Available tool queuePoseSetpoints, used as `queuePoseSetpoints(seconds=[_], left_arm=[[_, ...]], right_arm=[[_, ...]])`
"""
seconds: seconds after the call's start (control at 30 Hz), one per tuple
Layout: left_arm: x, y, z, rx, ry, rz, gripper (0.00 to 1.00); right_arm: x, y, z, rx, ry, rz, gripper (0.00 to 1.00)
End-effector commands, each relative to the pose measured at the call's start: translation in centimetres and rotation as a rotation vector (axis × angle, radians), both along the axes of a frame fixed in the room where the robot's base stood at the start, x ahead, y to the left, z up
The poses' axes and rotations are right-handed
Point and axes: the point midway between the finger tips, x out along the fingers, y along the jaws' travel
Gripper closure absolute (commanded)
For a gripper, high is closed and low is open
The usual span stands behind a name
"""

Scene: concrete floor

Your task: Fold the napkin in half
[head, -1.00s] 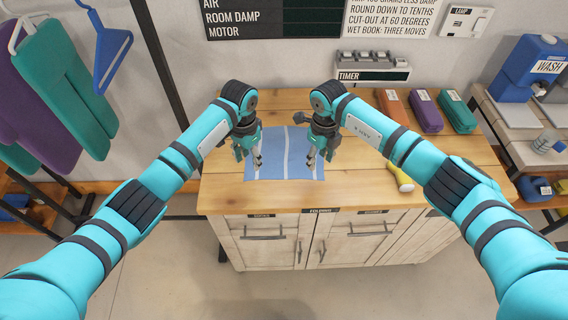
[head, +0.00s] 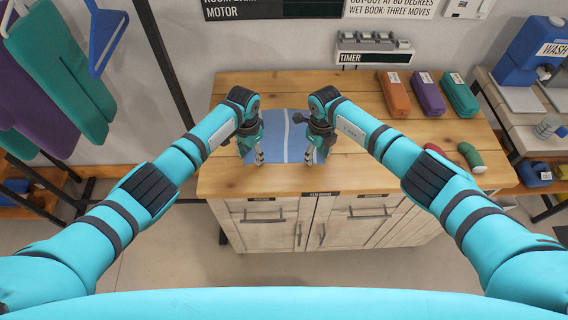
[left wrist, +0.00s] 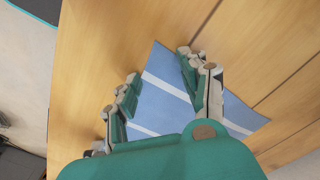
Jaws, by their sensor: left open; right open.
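The napkin (head: 287,150) is blue with white stripes and lies flat on the wooden table, partly hidden behind my grippers. It also shows in the left wrist view (left wrist: 165,103), with one corner between the fingers. My left gripper (head: 259,160) is at the napkin's left side, pointing down with its fingers apart. In the left wrist view the left gripper (left wrist: 160,75) is open and empty above the napkin's edge. My right gripper (head: 311,157) is open at the napkin's right side, pointing down. Whether either gripper touches the cloth I cannot tell.
Orange (head: 393,94), purple (head: 427,93) and green (head: 459,95) cases lie at the table's back right. A timer (head: 374,49) is on the wall behind. The table's front edge (head: 310,186) is close to the napkin.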

Motion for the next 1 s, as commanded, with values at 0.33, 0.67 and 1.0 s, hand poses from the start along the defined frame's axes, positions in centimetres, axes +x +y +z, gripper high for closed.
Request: queuePoseSetpoints(seconds=[0.33,0.67,1.0], left_arm=[[-0.02,0.01,-0.23,0.001,0.001,0.0,0.62],[-0.08,0.04,-0.38,0.001,0.002,0.001,0.83],[-0.15,0.1,-0.61,0.002,0.004,0.001,1.0]], right_arm=[[-0.01,-0.01,-0.23,0.0,0.0,0.0,0.62],[-0.06,-0.02,-0.36,0.0,0.001,0.0,0.83],[-0.1,-0.09,-0.55,-0.002,0.002,-0.001,1.0]])
